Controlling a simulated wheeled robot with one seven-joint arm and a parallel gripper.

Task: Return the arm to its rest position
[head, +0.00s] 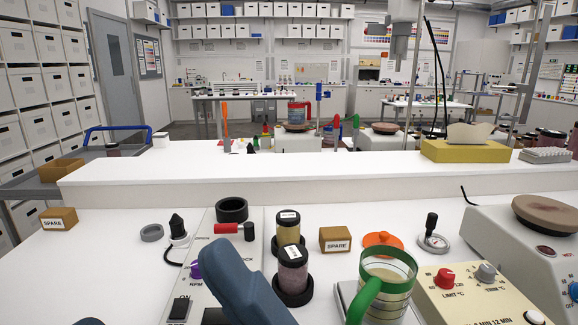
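A blue-grey link of my arm (235,285) rises from the bottom edge in the head view, left of centre, over the bench. My gripper is outside the picture, so its fingers and anything in them are hidden. Two pigment jars with black lids stand upright on the bench just right of the arm link: a front one (293,283) with mauve contents in a black ring holder, and one behind it (288,231).
A green-handled jug (387,280), a cream control box (470,295) and a grey hotplate-like device (520,245) crowd the right. A raised white shelf (300,172) crosses behind. The left bench is mostly clear.

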